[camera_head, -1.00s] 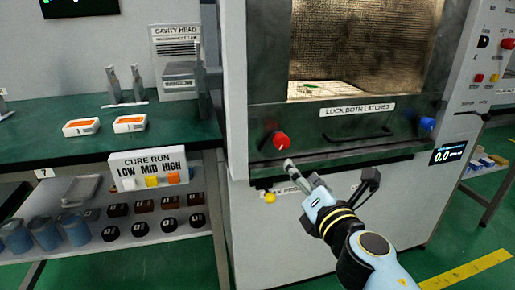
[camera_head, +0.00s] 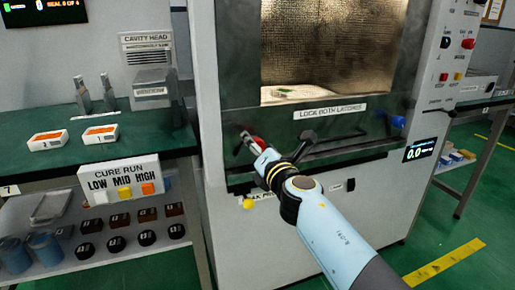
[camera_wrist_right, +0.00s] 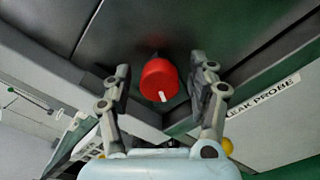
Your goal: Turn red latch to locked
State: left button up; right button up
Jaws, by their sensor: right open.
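The red latch (camera_head: 257,144) is a round knob at the left of the oven front, below the door opening. My right gripper (camera_head: 276,138) is in front of it and partly hides it in the head view. In the right wrist view the red latch (camera_wrist_right: 158,79) has a white mark at its lower edge. The open fingers of my right gripper (camera_wrist_right: 165,88) stand on either side of it, with gaps visible on both sides. The blue latch (camera_head: 398,121) is at the right of the same panel. My left gripper is not in view.
A "LOCK BOTH LATCHES" label (camera_head: 330,112) and a dark handle (camera_head: 345,137) lie between the latches. A yellow knob (camera_head: 248,203) sits below the red latch. A green bench (camera_head: 90,150) with two white-orange trays stands at the left.

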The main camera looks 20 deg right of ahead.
jog(key=shift+c, duration=0.2)
jog(key=shift+r, duration=0.1)
jog(key=c, duration=1.1)
jog(key=shift+m, duration=0.4)
jog(key=m, duration=0.3)
jog(key=shift+m, duration=0.3)
jog(key=m, duration=0.4)
jog(key=shift+m, duration=0.3)
jog(key=m, duration=0.4)
jog(key=shift+m, duration=0.3)
jog(key=shift+m+p, duration=0.3)
jog(key=shift+m, duration=1.9)
